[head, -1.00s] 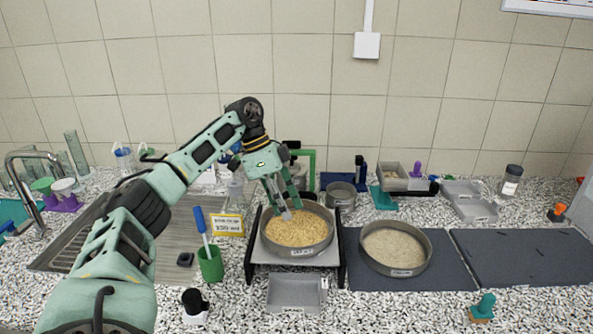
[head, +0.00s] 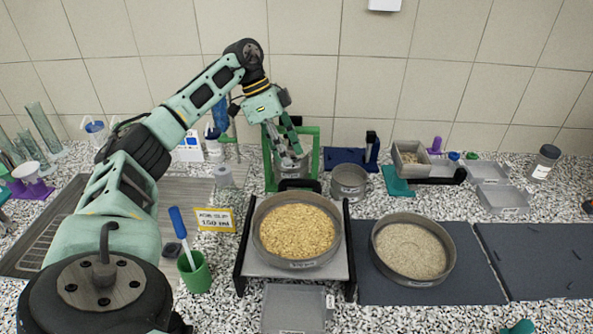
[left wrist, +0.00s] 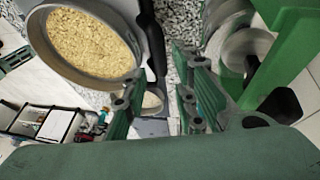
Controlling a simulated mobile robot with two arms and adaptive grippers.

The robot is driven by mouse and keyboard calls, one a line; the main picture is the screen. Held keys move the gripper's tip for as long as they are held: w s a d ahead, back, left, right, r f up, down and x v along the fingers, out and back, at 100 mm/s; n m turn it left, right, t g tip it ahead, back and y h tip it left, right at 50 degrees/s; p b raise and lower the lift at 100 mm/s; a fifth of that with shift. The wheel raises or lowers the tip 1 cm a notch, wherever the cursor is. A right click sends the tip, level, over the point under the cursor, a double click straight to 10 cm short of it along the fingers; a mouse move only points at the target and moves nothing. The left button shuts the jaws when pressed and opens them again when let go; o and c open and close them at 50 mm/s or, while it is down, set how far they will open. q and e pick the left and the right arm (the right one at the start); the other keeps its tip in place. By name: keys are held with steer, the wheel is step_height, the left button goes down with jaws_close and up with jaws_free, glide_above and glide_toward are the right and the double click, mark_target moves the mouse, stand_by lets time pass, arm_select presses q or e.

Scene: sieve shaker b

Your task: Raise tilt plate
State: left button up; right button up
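The tilt plate (head: 256,266) is a light plate between black side rails, with a black handle (head: 298,185) along its back edge. It appears to lie flat. A round metal sieve (head: 298,262) full of yellow grain rests on it. My left gripper (head: 287,156) is open behind the sieve, over the back of the plate and close to the green frame. In the left wrist view its two fingers (left wrist: 157,70) are spread, and the black handle (left wrist: 149,30) runs toward the gap between them. I cannot tell whether they touch it.
A green frame (head: 312,142) stands close behind the handle. A small metal sieve (head: 349,192) is to its right. A second sieve with pale grain (head: 412,276) sits on a dark mat (head: 480,293). A grey tray (head: 293,312) lies in front. A green cup (head: 196,283) stands left of the plate.

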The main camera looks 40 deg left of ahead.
arm_select(q)
steer(key=p+x, duration=0.1)
steer(key=x, duration=0.6)
steer(key=shift+d+f, duration=0.15)
steer(key=shift+f, duration=0.05)
jaws_close()
